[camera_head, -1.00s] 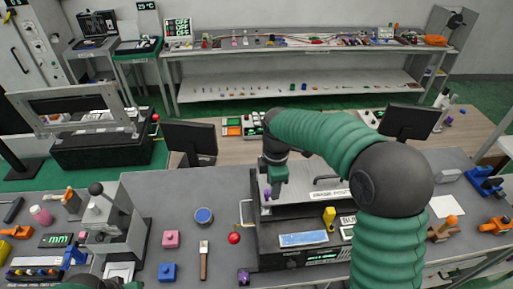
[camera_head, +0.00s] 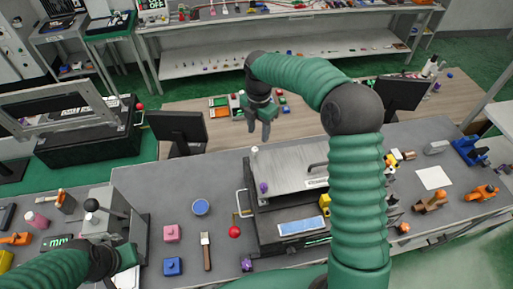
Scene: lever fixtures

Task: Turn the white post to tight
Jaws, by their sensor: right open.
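A small white post (camera_head: 254,151) shows at the back left corner of the grey-topped black fixture (camera_head: 290,180). It looks upright, and is too small to read its turn or any marks. My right gripper (camera_head: 259,131) hangs just behind and above the post in the picture, fingers down, open and empty. My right arm crosses in front of the fixture's right side and hides part of it. My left gripper (camera_head: 125,268) is low at the left near a grey lever device (camera_head: 118,228); its fingers do not show clearly.
A purple knob (camera_head: 264,188) and a red ball (camera_head: 234,232) on a lever are close to the fixture's left side. Pink (camera_head: 172,233) and blue (camera_head: 172,266) blocks, a blue round container (camera_head: 200,207) and a brush (camera_head: 206,252) lie left. A monitor (camera_head: 178,130) stands behind.

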